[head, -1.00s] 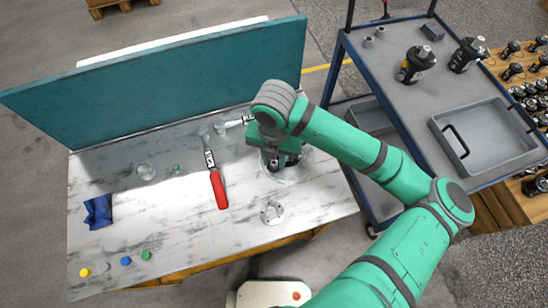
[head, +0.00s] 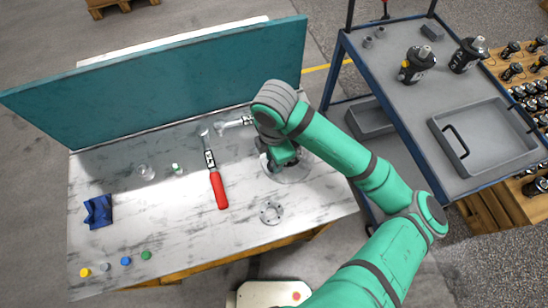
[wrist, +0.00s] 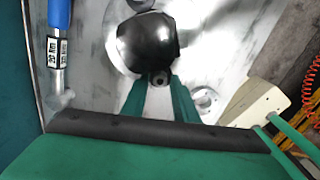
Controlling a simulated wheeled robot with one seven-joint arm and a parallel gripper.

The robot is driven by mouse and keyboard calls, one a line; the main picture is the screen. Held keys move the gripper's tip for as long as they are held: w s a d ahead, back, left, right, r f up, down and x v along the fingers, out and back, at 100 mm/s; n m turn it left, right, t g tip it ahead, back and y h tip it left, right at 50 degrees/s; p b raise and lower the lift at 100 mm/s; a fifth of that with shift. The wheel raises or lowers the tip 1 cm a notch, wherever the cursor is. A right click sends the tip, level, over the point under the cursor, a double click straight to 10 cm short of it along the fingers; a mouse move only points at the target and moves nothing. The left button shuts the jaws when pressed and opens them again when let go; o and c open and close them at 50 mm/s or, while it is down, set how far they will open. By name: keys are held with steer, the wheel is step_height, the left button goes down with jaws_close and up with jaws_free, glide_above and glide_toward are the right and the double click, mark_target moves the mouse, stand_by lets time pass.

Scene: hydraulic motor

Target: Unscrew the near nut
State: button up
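The hydraulic motor shows in the wrist view as a black, shiny rounded body (wrist: 147,42). A small dark nut or bolt end (wrist: 160,79) sits at its near edge. My gripper (wrist: 160,92) points at this edge; its two green fingers stand apart, one on each side of the nut. I cannot tell whether they touch it. In the head view my gripper (head: 284,157) is over the right part of the table, above a round grey base (head: 290,174), and my arm hides most of the motor.
A blue-handled tool (wrist: 58,45) lies left of the motor. A teal panel (head: 160,90) closes the back; a trolley (head: 400,90) stands right.

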steer(key=shift+m, duration=0.4)
jaws_close()
jaws_free()
steer(key=shift+n, duration=0.3)
steer(key=shift+c, duration=0.4)
